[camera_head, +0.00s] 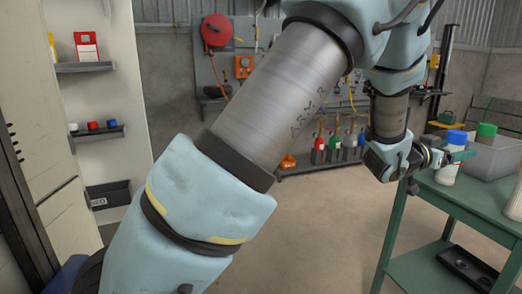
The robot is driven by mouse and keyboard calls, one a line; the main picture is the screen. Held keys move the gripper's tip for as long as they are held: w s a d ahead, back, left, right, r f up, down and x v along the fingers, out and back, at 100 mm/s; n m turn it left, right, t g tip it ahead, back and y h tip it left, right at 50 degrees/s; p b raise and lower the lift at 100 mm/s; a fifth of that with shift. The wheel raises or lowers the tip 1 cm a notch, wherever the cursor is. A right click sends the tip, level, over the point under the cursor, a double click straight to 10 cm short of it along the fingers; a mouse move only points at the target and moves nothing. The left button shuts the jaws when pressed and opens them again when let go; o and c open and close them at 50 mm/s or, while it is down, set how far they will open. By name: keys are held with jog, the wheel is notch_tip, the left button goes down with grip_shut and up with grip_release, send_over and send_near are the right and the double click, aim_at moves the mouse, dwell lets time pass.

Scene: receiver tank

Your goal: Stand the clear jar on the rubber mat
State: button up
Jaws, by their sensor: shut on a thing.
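My gripper (460,156) is at the right, over the back left part of the green table (455,197). Its fingers are shut on a pale, whitish jar with a blue lid (448,172). The jar looks upright. I cannot tell from here whether its body is clear, or whether its base touches the tabletop. The wrist partly hides the jar's left side. I cannot make out a rubber mat on the part of the tabletop in view.
A grey bin (499,160) stands beside the jar, with a green-capped bottle (486,133) at it. Another pale container (514,203) is cut off at the right edge. A black tray (468,268) lies on the lower shelf. Open floor (325,225) lies left of the table.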

jog(key=w+a+f+n+t+y, duration=0.2)
jog(key=w+a+f+n+t, duration=0.15)
jog(key=w+a, duration=0.55)
jog(key=w+a+f+n+t+y, duration=0.2)
jog(key=w+a+f+t, duration=0.25)
jog(key=w+a, duration=0.45)
jog(key=w+a+f+n+t+y, duration=0.2)
jog(key=w+a+f+y, duration=0.15)
jog(key=a, duration=0.75)
jog(key=w+a+f+n+t+y, duration=0.2)
jog(key=w+a+f+n+y, duration=0.15)
jog(key=a, duration=0.75)
jog(key=a+f+n+t+y, duration=0.1)
jog(key=a+n+y, duration=0.15)
jog(key=a, duration=0.75)
jog(key=a+f+n+y, duration=0.15)
jog(key=a+y, duration=0.25)
jog(key=a, duration=0.7)
notch_tip(320, 180, up, 15)
jog(key=p, duration=1.5)
jog(key=s+f, duration=1.7)
jog(key=shift+f, duration=0.4)
